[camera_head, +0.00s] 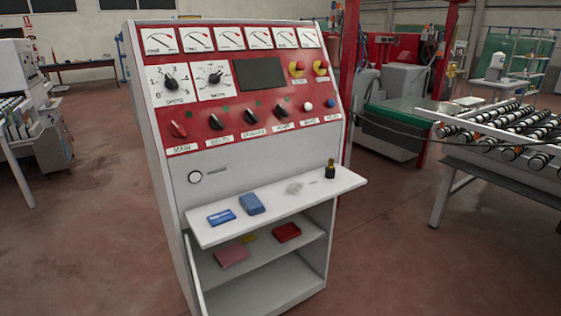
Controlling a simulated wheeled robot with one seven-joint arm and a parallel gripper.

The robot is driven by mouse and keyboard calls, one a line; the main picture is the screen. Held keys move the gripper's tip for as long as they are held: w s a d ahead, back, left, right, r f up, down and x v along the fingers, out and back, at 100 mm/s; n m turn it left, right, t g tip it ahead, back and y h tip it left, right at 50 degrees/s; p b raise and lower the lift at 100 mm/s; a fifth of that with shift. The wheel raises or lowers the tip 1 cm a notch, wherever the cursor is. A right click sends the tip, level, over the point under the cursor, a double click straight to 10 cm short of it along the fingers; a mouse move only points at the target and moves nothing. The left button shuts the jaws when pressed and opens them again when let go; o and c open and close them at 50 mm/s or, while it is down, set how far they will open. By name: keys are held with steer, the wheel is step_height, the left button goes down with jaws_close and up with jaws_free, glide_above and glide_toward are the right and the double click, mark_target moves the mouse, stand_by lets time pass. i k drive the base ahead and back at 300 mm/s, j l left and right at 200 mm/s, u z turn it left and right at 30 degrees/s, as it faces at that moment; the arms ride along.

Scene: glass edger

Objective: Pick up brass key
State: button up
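No brass key can be made out for certain. On the white fold-out shelf (275,212) of the control cabinet, a small pale grey, translucent-looking item (294,188) lies right of centre. A tiny thin mark (313,183) lies just right of it, too small to identify. A small dark upright object with a yellowish band (330,170) stands near the shelf's right end. A small yellow item (248,238) lies partly hidden in the compartment below. My gripper is not in view.
Two blue items, a flat box (221,217) and a block (251,203), lie on the shelf's left half. Pink (232,256) and red (287,232) items lie below. The control cabinet (243,120) rises behind. A roller conveyor (500,135) stands right; floor in front right is clear.

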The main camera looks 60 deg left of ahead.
mark_target(331, 161)
steer(key=i+j+u, duration=0.2)
steer(key=i+u, duration=0.25)
steer(key=i+j+u, duration=0.15)
steer(key=u, duration=0.35)
steer(key=i+l+u, duration=0.1)
steer(key=i+u, duration=0.35)
steer(key=i+l+u, duration=0.2)
steer(key=i+u, duration=0.3)
steer(key=i+l+u, duration=0.2)
steer(key=u, duration=0.25)
steer(key=i+j+u, duration=0.15)
steer(key=i+u, duration=0.7)
steer(key=i+j, duration=0.4)
steer(key=j, duration=0.1)
